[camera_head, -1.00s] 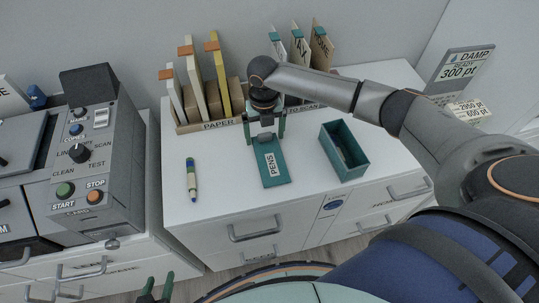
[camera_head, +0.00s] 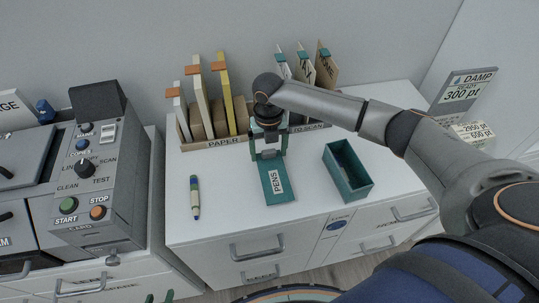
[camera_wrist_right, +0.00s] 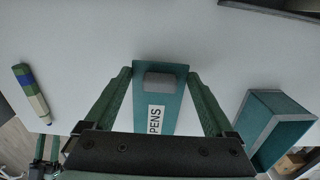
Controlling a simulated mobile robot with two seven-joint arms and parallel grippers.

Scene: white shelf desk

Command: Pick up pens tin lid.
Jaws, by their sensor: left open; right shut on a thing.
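The pens tin lid (camera_head: 274,191) is a flat teal plate with a white PENS label, near the middle of the white desk top. In the right wrist view the lid (camera_wrist_right: 146,98) has a grey raised block near its far end. My right gripper (camera_head: 268,149) reaches down over the lid's far part. Its fingers (camera_wrist_right: 158,74) are shut on the lid's two long sides. I cannot tell whether the lid touches the desk. The open teal tin (camera_head: 349,183) stands to the right.
A striped pen (camera_head: 195,198) lies left of the lid. Behind stand a PAPER holder (camera_head: 215,143) with upright folders and another group of cards (camera_head: 325,68). A grey machine (camera_head: 97,190) with buttons is on the left. The desk between pen and lid is clear.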

